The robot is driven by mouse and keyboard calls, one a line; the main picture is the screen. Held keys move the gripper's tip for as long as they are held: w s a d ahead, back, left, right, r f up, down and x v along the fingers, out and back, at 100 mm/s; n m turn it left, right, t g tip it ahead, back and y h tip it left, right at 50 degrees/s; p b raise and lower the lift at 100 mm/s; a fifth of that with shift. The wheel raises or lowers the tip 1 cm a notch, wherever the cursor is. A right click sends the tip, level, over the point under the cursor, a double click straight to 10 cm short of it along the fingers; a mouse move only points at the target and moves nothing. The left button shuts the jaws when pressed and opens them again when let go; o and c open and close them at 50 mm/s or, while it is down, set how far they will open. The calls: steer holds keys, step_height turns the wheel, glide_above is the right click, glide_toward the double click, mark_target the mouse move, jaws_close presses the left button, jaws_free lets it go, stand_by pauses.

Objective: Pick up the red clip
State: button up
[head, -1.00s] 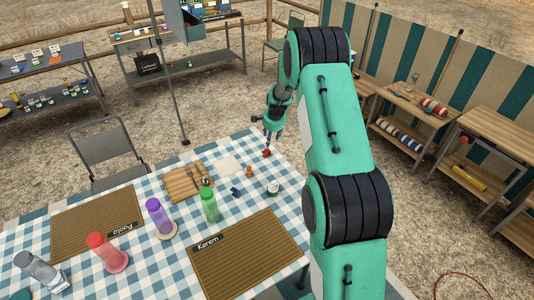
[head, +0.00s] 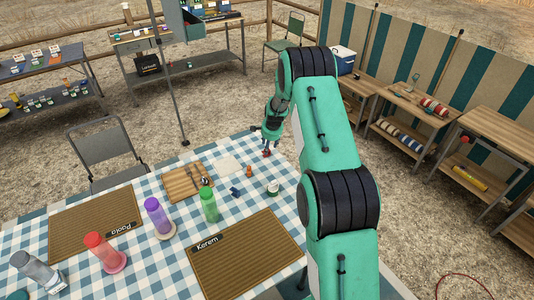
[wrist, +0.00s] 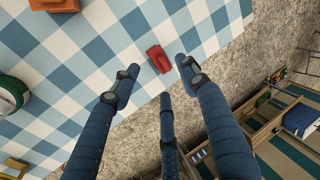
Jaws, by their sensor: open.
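The red clip (wrist: 158,59) lies on the blue and white checked tablecloth, close to the table's edge. In the wrist view it sits just beyond and between the spread fingertips of my gripper (wrist: 157,73). My gripper is open and empty, with blue fingers pointing at the clip. In the head view my gripper (head: 269,147) hangs over the far right corner of the table, and the red clip (head: 267,153) shows in small part right at its fingertips. I cannot tell from there whether they touch.
An orange clip (head: 249,171), a blue clip (head: 235,192) and a white and green round container (head: 272,189) stand nearby. A wooden board (head: 187,181) with cutlery lies to the left. Bottles and woven placemats fill the nearer table. The table edge is close by the clip.

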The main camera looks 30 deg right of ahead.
steer(key=shift+b+x, duration=0.8)
steer(key=shift+x, duration=1.85)
steer(key=shift+c, duration=0.5)
steer(key=c, duration=0.8)
steer(key=shift+c, duration=0.2)
